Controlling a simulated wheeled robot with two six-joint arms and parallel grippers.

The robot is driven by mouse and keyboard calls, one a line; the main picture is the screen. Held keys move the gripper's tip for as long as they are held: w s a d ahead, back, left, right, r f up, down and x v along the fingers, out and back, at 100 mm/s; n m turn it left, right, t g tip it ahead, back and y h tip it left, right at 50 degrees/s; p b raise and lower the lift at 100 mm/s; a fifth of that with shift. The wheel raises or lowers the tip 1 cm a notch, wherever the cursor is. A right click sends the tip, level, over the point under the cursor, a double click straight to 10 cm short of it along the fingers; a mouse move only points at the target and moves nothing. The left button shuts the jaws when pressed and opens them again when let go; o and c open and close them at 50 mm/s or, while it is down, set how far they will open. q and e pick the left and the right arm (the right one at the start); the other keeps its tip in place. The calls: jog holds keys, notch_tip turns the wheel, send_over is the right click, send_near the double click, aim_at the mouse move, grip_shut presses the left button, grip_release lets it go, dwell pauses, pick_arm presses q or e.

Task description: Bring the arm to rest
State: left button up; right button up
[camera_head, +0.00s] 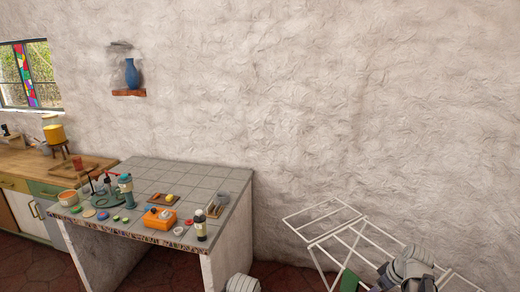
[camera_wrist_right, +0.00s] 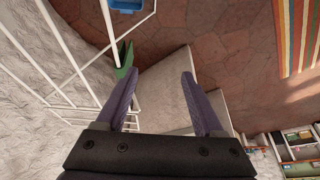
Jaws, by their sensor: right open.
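My right gripper (camera_wrist_right: 160,74) shows in the right wrist view with its two purple fingers well apart and nothing between them. Pale flat surfaces and the red-brown tiled floor lie behind the fingers. In the head view, grey links of my right arm show at the lower right, in front of the white drying rack (camera_head: 335,222). The fingers cannot be made out there. My left gripper does not show in either view.
The tiled counter (camera_head: 205,178) at the left holds an orange box (camera_head: 160,218), bottles and small items. A blue container (camera_wrist_right: 126,5) lies beyond.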

pick_arm(q)
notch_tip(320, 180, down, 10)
jog(key=b, duration=0.9)
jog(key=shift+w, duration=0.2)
pick_arm(e)
jog(key=s+a+f+g+h, duration=0.1)
jog(key=s+a+f, duration=0.2)
jog(key=a, duration=0.7)
jog(key=s+a+f+m+g+h, duration=0.1)
jog(key=s+a+f, duration=0.3)
jog(key=a, duration=0.6)
jog(key=s+a+f+m+g+h, duration=0.1)
jog(key=s+a+f, duration=0.3)
jog(key=s+a, duration=0.3)
jog(key=a, duration=0.3)
jog(key=shift+s+f+g+h, duration=0.15)
jog(key=shift+s+g+h, duration=0.05)
jog(key=shift+g+h, duration=0.2)
